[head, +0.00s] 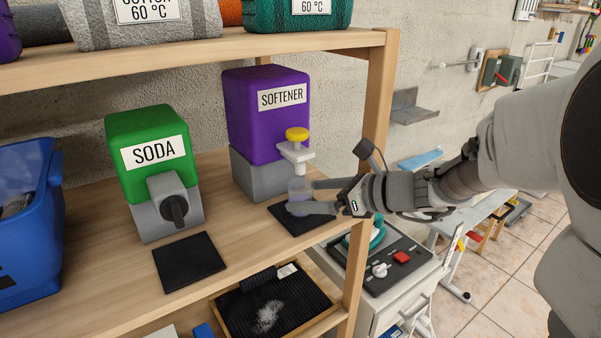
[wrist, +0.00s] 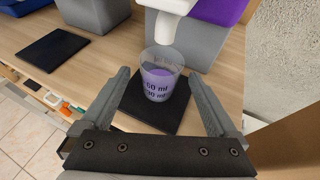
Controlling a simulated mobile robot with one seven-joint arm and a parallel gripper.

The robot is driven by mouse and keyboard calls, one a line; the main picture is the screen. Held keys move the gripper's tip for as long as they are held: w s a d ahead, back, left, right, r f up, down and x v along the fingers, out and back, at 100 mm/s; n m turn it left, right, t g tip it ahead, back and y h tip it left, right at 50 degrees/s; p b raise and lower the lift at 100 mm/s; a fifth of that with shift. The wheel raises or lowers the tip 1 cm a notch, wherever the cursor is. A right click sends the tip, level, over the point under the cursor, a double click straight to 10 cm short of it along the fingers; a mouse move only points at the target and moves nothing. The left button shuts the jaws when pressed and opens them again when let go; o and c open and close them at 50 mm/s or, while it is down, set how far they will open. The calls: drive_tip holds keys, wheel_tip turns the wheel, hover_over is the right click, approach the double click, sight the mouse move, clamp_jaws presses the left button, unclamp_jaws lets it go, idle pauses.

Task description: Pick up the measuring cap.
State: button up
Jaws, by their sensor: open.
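The measuring cap (wrist: 160,80) is a small clear cup with printed ml marks and purple liquid in it. It stands upright on a black mat (wrist: 138,112), just below the white spout (wrist: 165,27) of the purple softener dispenser. My gripper (wrist: 163,85) is open, with one finger on each side of the cap and a gap to it on both sides. In the head view my gripper (head: 312,197) reaches in from the right at the cap (head: 299,188), which its fingers partly cover. The softener dispenser (head: 265,115) has a yellow knob (head: 297,134).
A green soda dispenser (head: 147,155) with its own black mat (head: 188,262) stands to the left. A blue basket (head: 30,230) is at the far left. The wooden shelf post (head: 378,110) is close to my arm. The shelf between the mats is clear.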

drive_tip(key=shift+p+x, duration=0.35)
drive_tip(key=shift+x, duration=2.75)
clamp_jaws()
drive_tip(key=shift+r, duration=0.1)
drive_tip(key=shift+r, duration=0.55)
drive_tip(key=shift+s+d+r, duration=0.1)
drive_tip(key=shift+d, duration=0.2)
drive_tip(key=s+d+b, duration=0.2)
drive_tip(key=s+d, duration=0.7)
drive_tip(key=d, duration=0.5)
drive_tip(key=shift+d, duration=0.15)
